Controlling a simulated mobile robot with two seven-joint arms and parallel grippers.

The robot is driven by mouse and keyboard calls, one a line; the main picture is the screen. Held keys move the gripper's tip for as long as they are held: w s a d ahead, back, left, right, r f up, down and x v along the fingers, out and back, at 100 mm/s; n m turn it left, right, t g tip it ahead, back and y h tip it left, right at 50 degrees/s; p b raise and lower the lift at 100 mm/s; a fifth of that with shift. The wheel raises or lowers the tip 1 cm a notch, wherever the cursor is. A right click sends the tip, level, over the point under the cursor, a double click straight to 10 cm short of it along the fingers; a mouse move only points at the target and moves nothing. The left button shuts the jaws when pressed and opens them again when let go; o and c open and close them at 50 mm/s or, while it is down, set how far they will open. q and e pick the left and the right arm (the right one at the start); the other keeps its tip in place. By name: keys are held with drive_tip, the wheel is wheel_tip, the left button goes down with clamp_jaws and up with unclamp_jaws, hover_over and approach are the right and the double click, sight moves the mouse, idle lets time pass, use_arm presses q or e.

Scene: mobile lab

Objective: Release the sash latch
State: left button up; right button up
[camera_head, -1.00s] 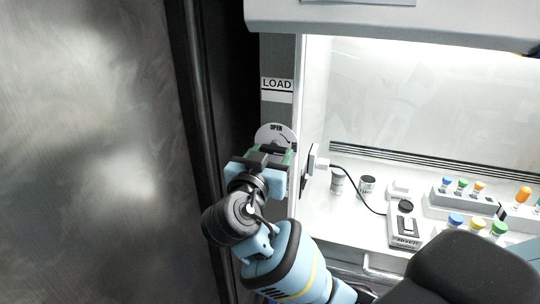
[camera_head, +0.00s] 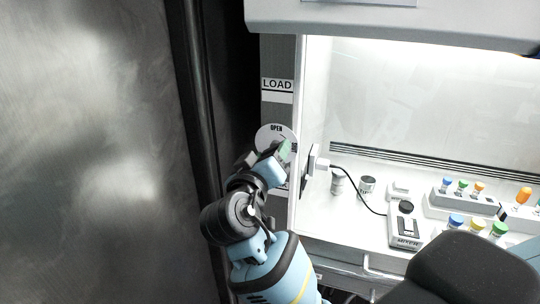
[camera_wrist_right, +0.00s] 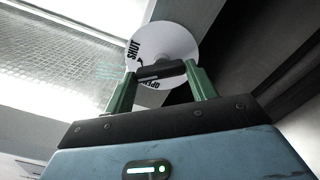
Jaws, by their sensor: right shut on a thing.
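In the right wrist view the dial (camera_wrist_right: 178,45) shows both "SHUT" and "OPEN". My right gripper (camera_head: 283,150) is at the dial, tilted, and covers its lower part. In the wrist view its green fingers (camera_wrist_right: 160,75) are closed on the two ends of the dark latch handle (camera_wrist_right: 160,71), in front of the dial. My left gripper is not in view.
A "LOAD" label (camera_head: 277,85) sits above the dial. A plug with a black cable (camera_head: 358,184) is right of the post. Inside the hood stand a small device (camera_head: 405,228), a jar (camera_head: 367,186) and a rack (camera_head: 465,202) of capped vials. A large metal panel (camera_head: 90,150) fills the left.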

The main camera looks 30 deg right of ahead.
drive_tip(key=n, duration=1)
drive_tip(key=shift+w+a, duration=0.1)
drive_tip(key=shift+f+n, duration=0.1)
drive_tip(key=shift+n, duration=0.4)
drive_tip(key=o, duration=1)
